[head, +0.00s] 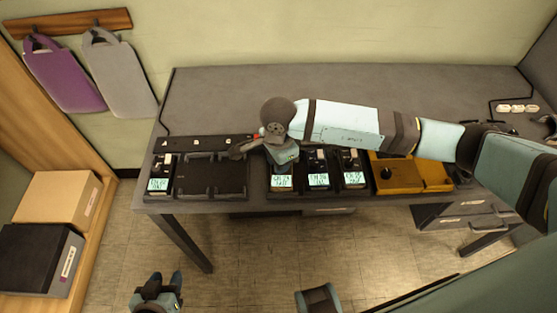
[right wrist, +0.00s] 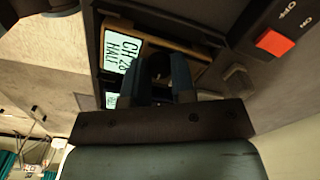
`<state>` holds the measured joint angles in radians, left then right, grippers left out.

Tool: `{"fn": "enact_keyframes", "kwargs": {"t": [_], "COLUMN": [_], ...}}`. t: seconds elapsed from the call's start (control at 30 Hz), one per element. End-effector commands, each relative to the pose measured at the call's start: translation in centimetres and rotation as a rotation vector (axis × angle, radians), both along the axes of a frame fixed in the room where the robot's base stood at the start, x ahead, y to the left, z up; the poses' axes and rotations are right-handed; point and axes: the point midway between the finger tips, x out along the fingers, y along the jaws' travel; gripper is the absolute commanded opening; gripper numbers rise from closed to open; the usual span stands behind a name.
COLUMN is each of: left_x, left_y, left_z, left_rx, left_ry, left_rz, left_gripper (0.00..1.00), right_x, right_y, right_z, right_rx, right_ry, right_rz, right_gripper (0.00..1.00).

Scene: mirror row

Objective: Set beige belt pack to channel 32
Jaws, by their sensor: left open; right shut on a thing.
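The beige belt pack (right wrist: 181,38) shows its tan edge in the right wrist view, under my right gripper (right wrist: 160,70). Its lit display (right wrist: 122,52) appears to read CH28 HALF. My right gripper is shut on a dark round knob (right wrist: 157,66) on this pack, above the display. In the head view, my right arm reaches across the desk from the right. My right gripper (head: 282,155) covers the pack's upper part there; the pack's display (head: 281,182) shows below it. My left gripper (head: 163,282) is open and empty, low in front of the desk.
Belt packs with lit displays stand to the right (head: 319,180) (head: 354,179) and at the far left (head: 159,183). Dark empty slots (head: 212,175) lie between. An ochre unit (head: 430,176) sits at right. A red switch (right wrist: 275,42) is near the gripper.

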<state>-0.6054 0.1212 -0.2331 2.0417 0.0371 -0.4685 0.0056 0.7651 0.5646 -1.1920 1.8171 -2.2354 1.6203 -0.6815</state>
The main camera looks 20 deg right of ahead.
Motion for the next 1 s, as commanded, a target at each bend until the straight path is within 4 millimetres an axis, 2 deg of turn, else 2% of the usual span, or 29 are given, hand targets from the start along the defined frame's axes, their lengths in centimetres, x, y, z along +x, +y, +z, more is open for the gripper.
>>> {"fn": "enact_keyframes", "kwargs": {"t": [0.1,0.13,0.23,0.53,0.67,0.77,1.0], "left_x": [0.0,0.0,0.0,0.0,0.0,0.1,0.1], "left_y": [0.2,0.2,0.2,0.1,0.0,-0.2,-0.3], "left_z": [0.0,0.0,0.0,0.0,0.1,0.1,0.0], "left_rx": [0.005,0.005,0.007,0.003,-0.001,-0.005,-0.008], "left_ry": [-0.001,-0.002,-0.002,-0.003,-0.003,-0.003,-0.001], "left_rz": [-0.003,-0.004,-0.005,-0.003,0.000,0.003,0.005], "left_gripper": [0.43,0.43,0.43,0.43,0.43,0.43,0.43], "right_x": [0.0,0.0,0.0,0.0,0.1,0.1,0.1], "right_y": [0.0,0.0,0.0,0.0,0.0,0.0,0.0], "right_z": [0.0,0.0,0.0,0.1,1.1,2.9,8.5], "right_rx": [0.000,0.000,0.000,0.000,0.001,0.001,0.001], "right_ry": [-0.001,-0.001,0.000,-0.001,-0.002,-0.005,-0.005], "right_rz": [0.000,0.001,0.001,0.001,0.002,0.003,0.002], "right_gripper": [0.00,0.26,0.49,0.50,0.50,0.50,0.50]}}
